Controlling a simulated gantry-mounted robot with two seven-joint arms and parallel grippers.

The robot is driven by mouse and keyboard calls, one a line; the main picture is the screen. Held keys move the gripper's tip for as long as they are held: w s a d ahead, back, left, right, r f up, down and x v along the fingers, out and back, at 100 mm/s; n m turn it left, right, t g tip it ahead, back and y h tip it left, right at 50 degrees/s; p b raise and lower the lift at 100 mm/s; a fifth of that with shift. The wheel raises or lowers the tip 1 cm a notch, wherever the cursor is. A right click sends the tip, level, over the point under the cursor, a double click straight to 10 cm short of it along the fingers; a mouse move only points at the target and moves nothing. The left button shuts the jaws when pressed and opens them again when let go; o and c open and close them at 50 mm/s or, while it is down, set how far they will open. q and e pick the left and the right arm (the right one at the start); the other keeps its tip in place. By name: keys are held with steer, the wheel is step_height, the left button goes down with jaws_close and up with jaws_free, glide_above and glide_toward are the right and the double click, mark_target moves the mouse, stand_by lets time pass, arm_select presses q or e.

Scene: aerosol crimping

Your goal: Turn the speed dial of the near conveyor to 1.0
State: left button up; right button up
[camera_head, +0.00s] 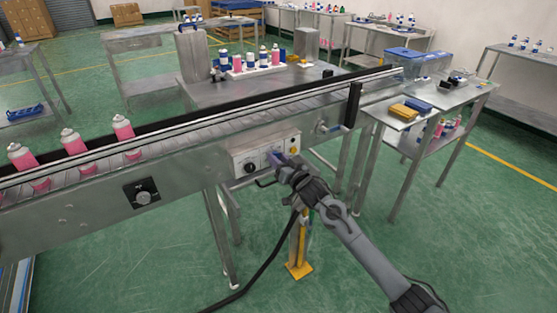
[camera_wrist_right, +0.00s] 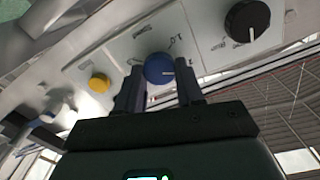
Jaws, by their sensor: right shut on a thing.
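The near conveyor (camera_head: 200,175) runs across the head view, with a pale control panel (camera_head: 240,156) on its front side. In the right wrist view the panel carries a blue dial (camera_wrist_right: 158,66), a black dial (camera_wrist_right: 246,21) and a yellow button (camera_wrist_right: 98,83). My right gripper (camera_head: 277,160) is at the panel. In the wrist view its fingers (camera_wrist_right: 160,88) are on both sides of the blue dial, shut on it. The blue dial's white pointer line points right in that view. My left gripper is not in view.
A separate dark plate with a knob (camera_head: 142,194) sits further left on the conveyor side. Several pink cans (camera_head: 73,143) stand on the belt at left. A side table (camera_head: 436,95) with a yellow item (camera_head: 404,112) stands right of the conveyor. A yellow stand (camera_head: 299,266) is below the panel.

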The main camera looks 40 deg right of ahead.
steer(key=shift+r+n+p, duration=0.3)
steer(key=shift+n+p, duration=1)
steer(key=shift+p, duration=0.3)
steer(key=n+p, duration=0.2)
steer(key=shift+n, duration=0.4)
steer(key=shift+a+f+n+p, duration=0.15)
steer(key=shift+n+p, duration=0.7)
steer(key=shift+n, duration=0.75)
steer(key=shift+d+f+n+p, duration=0.1)
steer(key=shift+n+p, duration=0.75)
steer(key=shift+n, duration=0.75)
steer(key=shift+a, duration=0.1)
steer(key=o, duration=1)
steer(key=shift+o, duration=0.2)
